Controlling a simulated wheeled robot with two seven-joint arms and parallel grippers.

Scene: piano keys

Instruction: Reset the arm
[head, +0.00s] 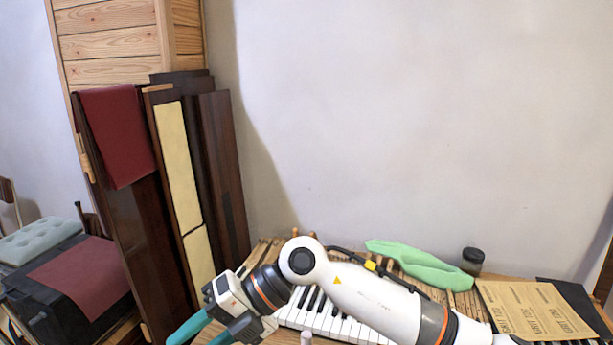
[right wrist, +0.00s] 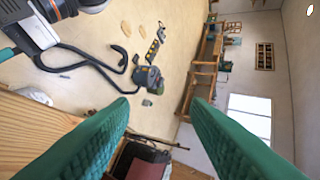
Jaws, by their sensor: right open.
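My right arm reaches across the head view from the lower right. Its right gripper (head: 196,340) has teal fingers pointing down and left at the bottom edge. In the right wrist view the right gripper (right wrist: 158,104) shows its two green fingers wide apart with nothing between them. The arm passes over piano keys (head: 335,322), hiding part of them. At the upper left of the right wrist view is a white and black part with an orange ring and a bit of teal, apparently my left gripper (right wrist: 8,53); its jaws are mostly cut off.
A green cloth (head: 420,265), a dark jar (head: 473,261) and tan paper sheets (head: 530,308) lie behind the arm. Dark wooden panels (head: 222,170) lean at the left beside a black bench (head: 75,285). The right wrist view shows a vacuum cleaner (right wrist: 147,78) and open floor.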

